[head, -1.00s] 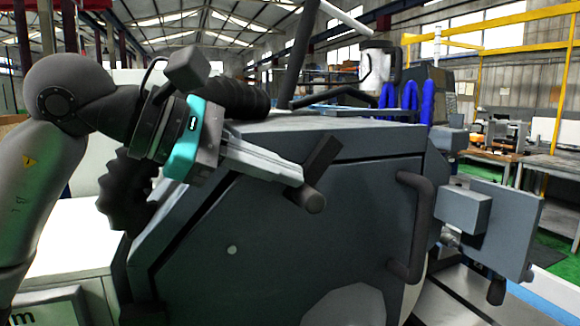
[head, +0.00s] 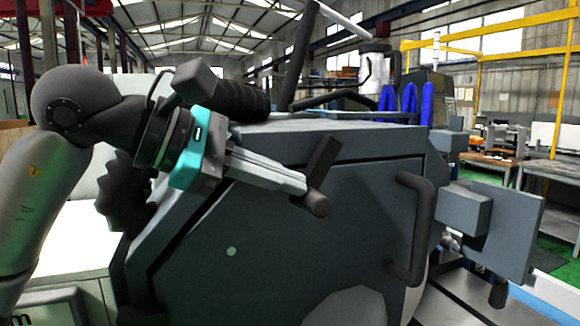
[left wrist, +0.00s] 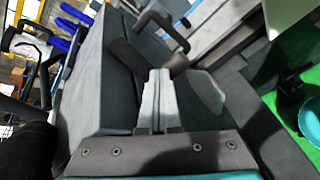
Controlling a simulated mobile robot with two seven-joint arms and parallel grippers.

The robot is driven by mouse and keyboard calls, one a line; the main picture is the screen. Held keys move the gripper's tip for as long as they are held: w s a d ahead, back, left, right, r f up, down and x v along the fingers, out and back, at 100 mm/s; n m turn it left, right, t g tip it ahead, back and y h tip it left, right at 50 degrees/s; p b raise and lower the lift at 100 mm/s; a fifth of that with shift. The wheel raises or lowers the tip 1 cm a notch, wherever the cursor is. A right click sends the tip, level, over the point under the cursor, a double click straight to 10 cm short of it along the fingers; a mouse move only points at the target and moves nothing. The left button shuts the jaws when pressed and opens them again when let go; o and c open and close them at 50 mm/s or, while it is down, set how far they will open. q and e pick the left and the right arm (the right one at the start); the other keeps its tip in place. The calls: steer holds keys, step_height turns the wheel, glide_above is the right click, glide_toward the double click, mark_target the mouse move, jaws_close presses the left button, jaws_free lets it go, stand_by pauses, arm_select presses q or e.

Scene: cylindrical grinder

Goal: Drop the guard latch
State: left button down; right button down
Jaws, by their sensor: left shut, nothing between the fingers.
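The guard latch (head: 324,158) is a short dark bar with a round pivot end, on the front of the grey guard (head: 290,240). The bar slants up and to the right from its pivot. My left gripper (head: 303,186) comes in from the left with its fingers shut and empty. Its fingertips are at the latch's left side, close to or touching it. In the left wrist view the shut fingertips (left wrist: 160,74) are just below the dark latch bar (left wrist: 128,58); I cannot tell whether they touch. My right gripper is in neither view.
A dark bent handle (head: 422,225) stands out from the guard right of the latch. A grey box and plate (head: 505,225) stick out further right. Ribbed dark hose (head: 243,97) and blue hoses (head: 408,103) are above and behind the guard.

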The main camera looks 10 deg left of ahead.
mark_target(263, 137)
arm_select(q)
steer(key=shift+w+d+f+b, duration=0.15)
steer(key=shift+f+b, duration=0.25)
steer(key=shift+f, duration=0.2)
steer(key=shift+w+d+f+b, duration=0.1)
steer(key=shift+d+f+b, duration=0.1)
steer(key=shift+f+b, duration=0.3)
steer(key=shift+w+d+f+b, duration=0.15)
steer(key=shift+f+b, duration=0.2)
steer(key=shift+f, duration=0.3)
stand_by(1.2)
steer(key=shift+r, duration=0.1)
stand_by(0.4)
steer(key=shift+s+a+r+p, duration=0.1)
steer(key=shift+a+r+p, duration=0.4)
steer(key=shift+r+p, duration=0.55)
steer(key=shift+s+a+r+p, duration=0.1)
steer(key=shift+a+r+p, duration=0.55)
steer(key=shift+r, duration=0.65)
steer(key=shift+a+r+p, duration=0.4)
steer(key=shift+r+p, duration=0.5)
steer(key=shift+r, duration=0.3)
steer(key=shift+s+r, duration=0.15)
steer(key=shift+r, duration=0.25)
steer(key=shift+a+r+p, duration=0.15)
steer(key=shift+p, duration=0.2)
